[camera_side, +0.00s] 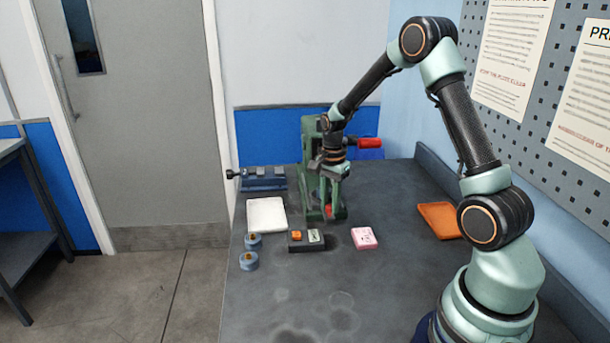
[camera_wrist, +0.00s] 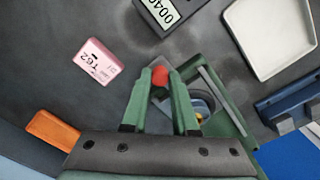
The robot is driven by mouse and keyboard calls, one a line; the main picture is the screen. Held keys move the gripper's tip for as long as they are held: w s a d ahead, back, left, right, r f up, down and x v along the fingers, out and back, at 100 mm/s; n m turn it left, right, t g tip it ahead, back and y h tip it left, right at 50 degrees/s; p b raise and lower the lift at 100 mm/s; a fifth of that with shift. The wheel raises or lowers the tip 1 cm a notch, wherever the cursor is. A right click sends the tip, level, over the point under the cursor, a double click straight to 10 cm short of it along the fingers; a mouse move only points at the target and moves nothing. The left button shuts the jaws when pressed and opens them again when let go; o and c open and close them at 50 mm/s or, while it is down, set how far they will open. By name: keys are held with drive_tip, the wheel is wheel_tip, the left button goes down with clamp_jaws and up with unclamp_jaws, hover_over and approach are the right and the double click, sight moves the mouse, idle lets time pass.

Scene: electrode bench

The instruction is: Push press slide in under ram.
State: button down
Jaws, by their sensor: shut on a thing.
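The green press (camera_side: 311,150) stands at the back of the bench, with a red-gripped lever (camera_side: 369,143) out to its right. My gripper (camera_side: 329,203) is low at the front of the press. In the wrist view my gripper (camera_wrist: 161,80) is shut on a red knob (camera_wrist: 160,75), which also shows as a small red spot in the side view (camera_side: 328,211). The knob appears to belong to the press slide. A round blue-grey ringed part (camera_wrist: 201,104) shows behind the right finger. The ram and how far in the slide sits are hard to tell.
A pink block (camera_side: 364,238) and a dark box with a display (camera_side: 307,247) stand in front of the press. A white tray (camera_side: 266,215), blue fixture (camera_side: 263,183) and two round blue pieces (camera_side: 250,252) are left. An orange tray (camera_side: 440,220) is right. The front bench is clear.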

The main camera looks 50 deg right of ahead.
idle(0.4)
drive_tip(key=shift+w+d+r, duration=0.1)
drive_tip(key=shift+w+d, duration=2.4)
drive_tip(key=c, duration=0.7)
unclamp_jaws()
wheel_tip(320, 180, up, 12)
